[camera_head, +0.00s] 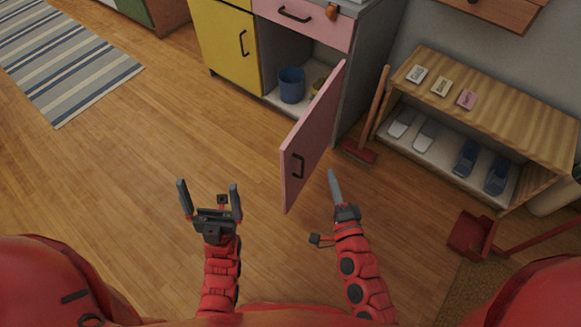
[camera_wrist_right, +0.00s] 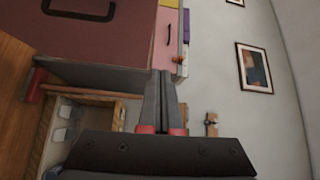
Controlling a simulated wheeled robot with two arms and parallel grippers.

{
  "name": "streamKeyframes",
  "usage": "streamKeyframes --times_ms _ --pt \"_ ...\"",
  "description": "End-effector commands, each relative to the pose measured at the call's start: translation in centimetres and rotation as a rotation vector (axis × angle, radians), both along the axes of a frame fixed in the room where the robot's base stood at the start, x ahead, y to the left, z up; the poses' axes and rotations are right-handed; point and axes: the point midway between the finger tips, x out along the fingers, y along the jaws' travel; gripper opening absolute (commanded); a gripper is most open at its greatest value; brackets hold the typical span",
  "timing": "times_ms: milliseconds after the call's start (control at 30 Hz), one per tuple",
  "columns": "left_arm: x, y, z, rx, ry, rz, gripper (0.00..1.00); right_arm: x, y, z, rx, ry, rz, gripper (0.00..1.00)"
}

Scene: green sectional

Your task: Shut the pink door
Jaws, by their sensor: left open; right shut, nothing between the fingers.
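The pink door (camera_head: 315,135) stands wide open in the head view, swung out from the grey cabinet (camera_head: 370,65).
A blue cup (camera_head: 292,85) stands inside the open cabinet. A yellow door (camera_head: 228,45) is shut beside it. A broom (camera_head: 362,150) leans right of the cabinet, near a wooden shoe rack (camera_head: 500,105). A red dustpan (camera_head: 472,234) lies at right. Floor left of the door is clear.

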Motion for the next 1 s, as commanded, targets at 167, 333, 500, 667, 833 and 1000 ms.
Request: streamKeyframes --times_ms 167,333,500,667,833,1000 --pt "0.0 0.0 -1.1 0.0 -0.001 0.0 1.0 -0.5 2.3 -2.0 0.069 0.075 0.079 0.0" --pt "0.0 0.0 -0.9 0.0 -0.001 0.0 1.0 1.7 2.9 -1.7 0.073 0.073 0.076 0.0" --pt "0.0 0.0 -0.9 0.0 -0.001 0.0 1.0 5.0 4.0 -1.6 0.07 0.069 0.075 0.0" --pt "0.0 0.0 -1.0 0.0 0.0 0.0 1.0 8.2 5.0 -1.7 0.068 0.071 0.075 0.0" --pt "0.0 0.0 -0.7 0.0 -0.001 0.0 1.0 9.7 7.1 -1.8 0.069 0.074 0.076 0.0" --pt "0.0 0.0 -0.6 0.0 0.0 0.0 1.0 10.5 8.4 -1.7 0.068 0.069 0.073 0.0"
